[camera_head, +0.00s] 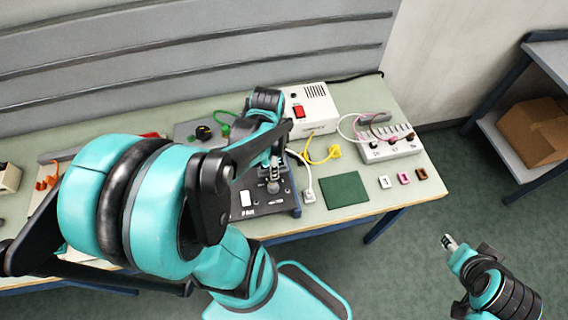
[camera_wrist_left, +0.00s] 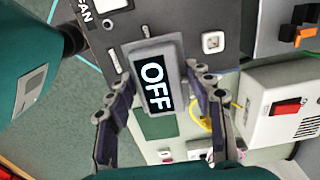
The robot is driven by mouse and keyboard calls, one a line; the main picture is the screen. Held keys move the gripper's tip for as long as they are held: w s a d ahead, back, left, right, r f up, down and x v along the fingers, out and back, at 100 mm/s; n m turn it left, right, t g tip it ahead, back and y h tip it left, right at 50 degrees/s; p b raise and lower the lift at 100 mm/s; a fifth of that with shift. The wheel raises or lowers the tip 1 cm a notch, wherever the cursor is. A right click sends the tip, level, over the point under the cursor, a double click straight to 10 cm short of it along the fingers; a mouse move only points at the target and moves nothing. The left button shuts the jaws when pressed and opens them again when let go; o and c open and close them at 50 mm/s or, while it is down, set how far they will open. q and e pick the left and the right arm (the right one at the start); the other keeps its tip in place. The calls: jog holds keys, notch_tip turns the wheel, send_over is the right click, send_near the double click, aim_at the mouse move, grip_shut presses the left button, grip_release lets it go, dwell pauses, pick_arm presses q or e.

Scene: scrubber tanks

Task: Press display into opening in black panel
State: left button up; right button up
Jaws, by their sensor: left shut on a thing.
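The display (camera_wrist_left: 154,86), a grey-framed block with a lit screen reading "OFF", is between the fingers of my left gripper (camera_wrist_left: 157,72) in the left wrist view. The gripper is shut on its sides. The black panel (camera_wrist_left: 205,18) lies behind it, with a "FAN" label at the upper left. In the head view my left gripper (camera_head: 273,168) is over the black panel (camera_head: 267,208), and the arm hides part of it. The opening is not visible, and I cannot tell whether the display touches the panel. My right gripper (camera_head: 450,243) is away from the bench at lower right; its jaw state is unclear.
A white box with a red switch (camera_head: 298,112) stands behind the panel. A white socket strip (camera_head: 388,148), yellow and white cables, a green pad (camera_head: 343,190) and small coloured blocks (camera_head: 403,177) are to the right. A shelf with a cardboard box (camera_head: 535,132) is at far right.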

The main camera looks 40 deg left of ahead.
pick_arm(q)
jog(key=s+a, duration=0.5)
jog(key=a, duration=0.6)
jog(key=shift+s+a+b, duration=0.25)
jog(key=shift+s+b, duration=0.05)
jog(key=shift+b, duration=0.1)
dwell(0.6)
jog(key=shift+s+a, duration=0.25)
jog(key=shift+a, duration=0.3)
jog(key=shift+s+a, duration=0.25)
jog(key=shift+a, duration=0.3)
jog(key=shift+f+b, duration=2.9)
jog(key=shift+f, duration=0.25)
jog(key=shift+f, duration=0.15)
